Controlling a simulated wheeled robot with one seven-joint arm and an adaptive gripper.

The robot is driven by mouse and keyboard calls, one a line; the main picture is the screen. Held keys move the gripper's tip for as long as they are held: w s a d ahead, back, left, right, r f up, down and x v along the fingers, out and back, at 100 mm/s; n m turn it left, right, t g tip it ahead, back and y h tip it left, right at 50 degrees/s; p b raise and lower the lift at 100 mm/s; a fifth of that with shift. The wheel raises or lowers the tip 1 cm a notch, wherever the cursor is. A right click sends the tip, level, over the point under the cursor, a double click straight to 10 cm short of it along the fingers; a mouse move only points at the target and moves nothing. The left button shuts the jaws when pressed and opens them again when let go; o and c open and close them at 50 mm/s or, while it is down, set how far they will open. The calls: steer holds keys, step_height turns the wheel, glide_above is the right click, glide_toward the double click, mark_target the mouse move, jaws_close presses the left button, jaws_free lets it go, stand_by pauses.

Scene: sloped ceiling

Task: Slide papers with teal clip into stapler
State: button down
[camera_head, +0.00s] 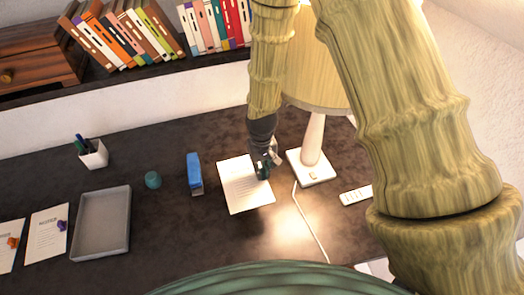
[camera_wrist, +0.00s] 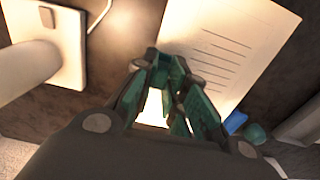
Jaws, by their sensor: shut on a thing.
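The papers (camera_head: 242,190) lie on the dark desk below the lamp, with lines of print; they also show in the wrist view (camera_wrist: 235,40). My gripper (camera_head: 266,166) is at their right edge. In the wrist view my gripper's teal fingers (camera_wrist: 168,70) are closed at the papers' near edge. A teal clip cannot be told apart from the teal fingers. The blue stapler (camera_head: 194,172) stands on the desk left of the papers, apart from them. A blue part of it shows in the wrist view (camera_wrist: 235,122).
A lamp (camera_head: 312,170) stands just right of my gripper, its cord running forward. Left of the stapler are a small teal round object (camera_head: 153,180), a grey tray (camera_head: 103,220), a pen cup (camera_head: 92,154), and papers with purple (camera_head: 62,225) and orange (camera_head: 13,242) clips.

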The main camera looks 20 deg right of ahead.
step_height(320, 180, up, 2)
steer(key=shift+r+p, duration=0.15)
steer(key=shift+p, duration=0.4)
steer(key=shift+w+r+p, duration=0.35)
steer(key=shift+r+p, duration=0.1)
steer(key=shift+p, duration=0.2)
steer(key=shift+s+r, duration=0.25)
steer(key=shift+r, duration=0.05)
steer(key=shift+w+f, duration=0.15)
